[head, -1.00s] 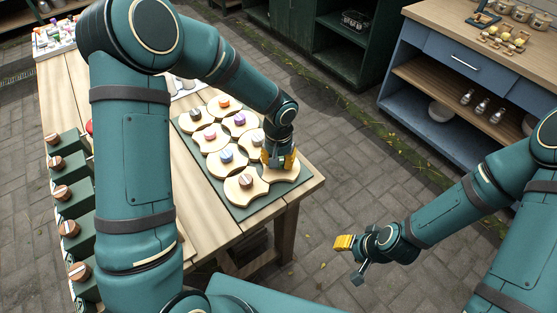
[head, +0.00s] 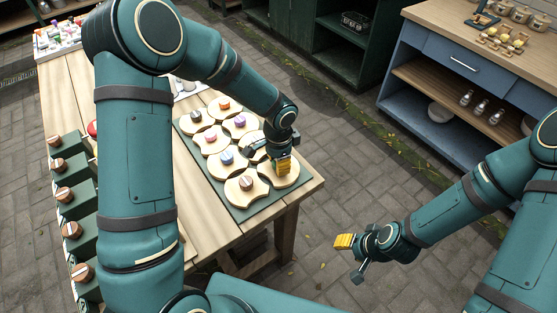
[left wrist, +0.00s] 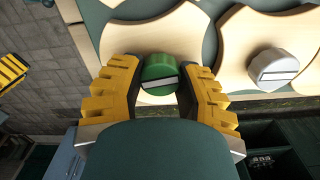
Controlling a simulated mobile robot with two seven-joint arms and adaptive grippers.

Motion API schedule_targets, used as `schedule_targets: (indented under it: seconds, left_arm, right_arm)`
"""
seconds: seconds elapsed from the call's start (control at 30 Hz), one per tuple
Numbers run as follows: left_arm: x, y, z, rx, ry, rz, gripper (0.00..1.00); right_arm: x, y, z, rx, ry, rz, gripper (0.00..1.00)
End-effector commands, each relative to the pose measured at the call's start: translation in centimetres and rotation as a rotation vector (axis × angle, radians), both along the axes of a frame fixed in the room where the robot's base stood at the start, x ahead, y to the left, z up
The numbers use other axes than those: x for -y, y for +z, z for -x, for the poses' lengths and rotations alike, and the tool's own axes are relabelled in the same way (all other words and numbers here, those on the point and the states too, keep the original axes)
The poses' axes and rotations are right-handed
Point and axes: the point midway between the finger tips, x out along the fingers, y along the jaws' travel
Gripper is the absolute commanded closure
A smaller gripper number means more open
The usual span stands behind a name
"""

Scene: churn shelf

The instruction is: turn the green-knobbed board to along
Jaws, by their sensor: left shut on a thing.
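The green-knobbed board (head: 291,179) is pale wood with scooped sides, at the near right corner of the green base (head: 245,211) on the table. My left gripper (head: 277,160) hides its knob in the head view. In the left wrist view the green knob (left wrist: 158,70) with a white bar sits between the yellow fingers of my left gripper (left wrist: 160,82), which is shut on it. The board (left wrist: 150,38) spreads out beyond the knob. My right gripper (head: 352,258) is open and empty, over the floor right of the table.
Neighbouring boards lie close by: one with a brown knob (head: 246,183), one with a blue knob (head: 227,158), and one with a grey knob (left wrist: 273,70). Green blocks with wooden knobs (head: 70,197) line the table's left side. A blue cabinet (head: 437,92) stands at the right.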

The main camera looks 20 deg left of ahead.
Motion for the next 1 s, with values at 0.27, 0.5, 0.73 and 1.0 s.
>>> schedule_targets:
  seconds: [0.27, 0.5, 0.73, 1.0]
  left_arm:
    - [0.02, -0.08, 0.09, -0.003, -0.129, 0.001, 1.00]
    - [0.03, -0.12, 0.10, -0.004, -0.171, 0.000, 1.00]
    - [0.02, -0.14, 0.11, -0.004, -0.177, 0.000, 1.00]
    - [0.02, -0.14, 0.10, -0.004, -0.176, 0.000, 0.31]
  right_arm:
    - [0.02, 0.36, -0.13, 0.003, -0.002, 0.000, 0.53]
    - [0.03, 0.44, -0.16, 0.004, -0.003, 0.000, 0.53]
    - [0.03, 0.44, -0.16, 0.004, -0.003, 0.000, 0.53]
    - [0.03, 0.43, -0.15, 0.003, -0.002, 0.000, 0.53]
